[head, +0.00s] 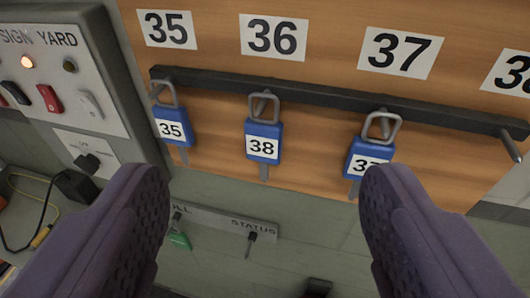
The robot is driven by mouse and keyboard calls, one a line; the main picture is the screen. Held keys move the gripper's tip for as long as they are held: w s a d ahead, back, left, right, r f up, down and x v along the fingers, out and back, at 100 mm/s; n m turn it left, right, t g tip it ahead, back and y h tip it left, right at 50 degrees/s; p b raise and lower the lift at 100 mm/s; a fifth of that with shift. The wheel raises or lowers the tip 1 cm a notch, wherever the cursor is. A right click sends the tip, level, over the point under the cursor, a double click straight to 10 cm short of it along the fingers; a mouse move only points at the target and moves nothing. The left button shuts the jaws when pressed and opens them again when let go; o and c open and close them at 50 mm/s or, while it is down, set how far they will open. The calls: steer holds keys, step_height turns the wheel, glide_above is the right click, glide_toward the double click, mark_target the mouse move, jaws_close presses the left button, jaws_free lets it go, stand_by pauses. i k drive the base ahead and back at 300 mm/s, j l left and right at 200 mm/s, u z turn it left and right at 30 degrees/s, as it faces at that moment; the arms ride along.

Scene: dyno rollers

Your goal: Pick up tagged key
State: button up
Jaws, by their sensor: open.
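Three blue tagged keys hang by metal loops from pegs on a dark bar (335,102). The tag reading 35 (174,130) hangs under label 35. The tag under label 37 (363,161) reads 37 or similar, partly hidden by my right finger. A bare peg (511,146) sits at the bar's right end, under a cut-off label starting with 3. My gripper (262,185) is open and empty.
A grey switch panel (75,95) marked "SIGN YARD" with a lit lamp is at the left. Below the wooden board (320,75), a lower strip (222,218) marked "STATUS" holds small hanging items. A yellow cable (42,235) lies at the lower left.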

mark_target(263, 138)
steer(key=j+z, duration=0.55)
steer(key=z, duration=0.15)
steer(key=k+j+z, duration=0.1)
steer(key=j+z, duration=0.25)
steer(key=i+l, duration=0.05)
steer(key=l, duration=0.05)
